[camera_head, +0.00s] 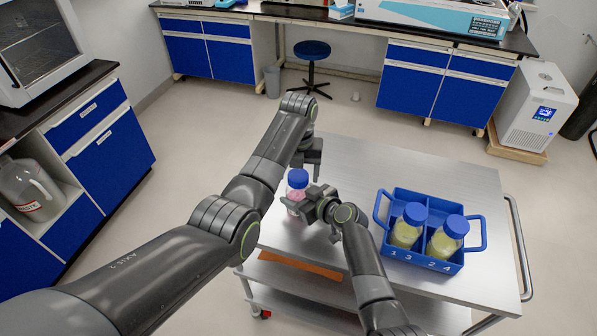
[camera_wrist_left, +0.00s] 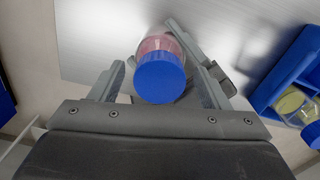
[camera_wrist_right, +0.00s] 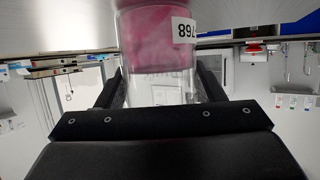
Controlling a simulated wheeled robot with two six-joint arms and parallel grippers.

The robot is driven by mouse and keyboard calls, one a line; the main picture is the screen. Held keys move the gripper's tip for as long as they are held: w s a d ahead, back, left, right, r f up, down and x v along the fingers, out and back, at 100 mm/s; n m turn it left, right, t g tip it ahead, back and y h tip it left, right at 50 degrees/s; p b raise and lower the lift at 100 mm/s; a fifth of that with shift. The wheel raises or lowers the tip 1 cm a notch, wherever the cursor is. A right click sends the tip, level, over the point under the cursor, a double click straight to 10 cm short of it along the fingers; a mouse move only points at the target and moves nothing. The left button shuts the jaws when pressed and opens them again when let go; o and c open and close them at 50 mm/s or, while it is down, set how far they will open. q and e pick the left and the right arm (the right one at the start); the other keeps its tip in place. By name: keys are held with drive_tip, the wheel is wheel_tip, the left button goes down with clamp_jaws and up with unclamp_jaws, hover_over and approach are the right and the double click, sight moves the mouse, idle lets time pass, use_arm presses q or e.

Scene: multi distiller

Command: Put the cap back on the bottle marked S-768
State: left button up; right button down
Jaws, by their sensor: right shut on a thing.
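The bottle with pink contents (camera_head: 295,194) stands upright at the left part of the metal cart top. Its label reads 768, upside down in the right wrist view (camera_wrist_right: 184,30). A blue cap (camera_head: 297,177) sits at its top; whether it is seated fully I cannot tell. My right gripper (camera_head: 305,203) is shut on the bottle's body. My left gripper (camera_head: 308,158) is just beyond and above the cap. In the left wrist view the cap (camera_wrist_left: 160,78) lies between its spread fingers, with no clear grip on it.
A blue rack (camera_head: 428,262) with two blue-capped bottles of yellow contents stands on the right of the cart top (camera_head: 420,165). The cart's rear middle is clear. Blue cabinets (camera_head: 105,140) stand left, and a stool (camera_head: 311,52) is at the back.

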drive_tip(key=shift+w+r, duration=0.1)
use_arm(q)
drive_tip(key=shift+s+r, duration=0.1)
drive_tip(key=shift+r, duration=2.1)
drive_tip(key=shift+c, duration=0.4)
